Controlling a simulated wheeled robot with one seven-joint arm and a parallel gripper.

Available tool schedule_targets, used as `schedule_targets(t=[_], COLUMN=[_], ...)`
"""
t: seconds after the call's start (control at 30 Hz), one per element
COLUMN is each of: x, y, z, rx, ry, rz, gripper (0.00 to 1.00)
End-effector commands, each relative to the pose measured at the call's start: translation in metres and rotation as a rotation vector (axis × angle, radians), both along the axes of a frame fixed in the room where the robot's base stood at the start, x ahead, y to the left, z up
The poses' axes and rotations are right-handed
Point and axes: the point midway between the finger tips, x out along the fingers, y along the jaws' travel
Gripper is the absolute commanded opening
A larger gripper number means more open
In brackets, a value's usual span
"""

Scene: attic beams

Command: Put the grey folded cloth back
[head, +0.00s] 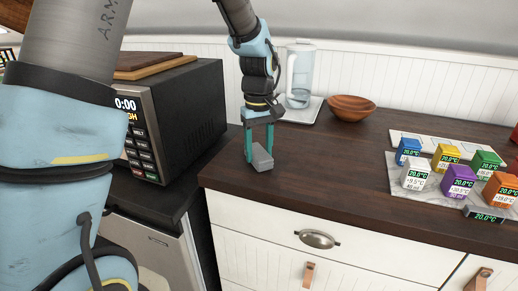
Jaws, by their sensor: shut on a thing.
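The grey folded cloth (262,159) is a small grey block-like bundle near the left front part of the dark wooden counter (325,165). My gripper (259,146) points down from above with its teal fingers shut on the cloth. The cloth sits low between the fingertips; I cannot tell whether it touches the counter.
A black microwave (190,112) stands to the left of my gripper. Behind are a water pitcher (300,78) and a wooden bowl (350,108). Several coloured labelled cubes, one purple (458,181), stand at the right. The middle of the counter is clear.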

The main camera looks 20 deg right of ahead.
Motion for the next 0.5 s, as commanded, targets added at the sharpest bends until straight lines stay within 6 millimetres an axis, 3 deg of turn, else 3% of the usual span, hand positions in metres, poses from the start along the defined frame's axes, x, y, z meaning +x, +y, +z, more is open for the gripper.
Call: schedule_targets(t=[0.17,0.2,0.43,0.5], x=[0.0001,0.0001,0.0001,0.0001], y=[-0.0001,-0.0001,-0.0001,-0.0001], z=[-0.0024,-0.0022,-0.0017,-0.0017], rx=[0.000,0.000,0.000,0.000], ry=[0.000,0.000,0.000,0.000], rz=[0.000,0.000,0.000,0.000], gripper=[0.11,0.57,0.83,0.85])
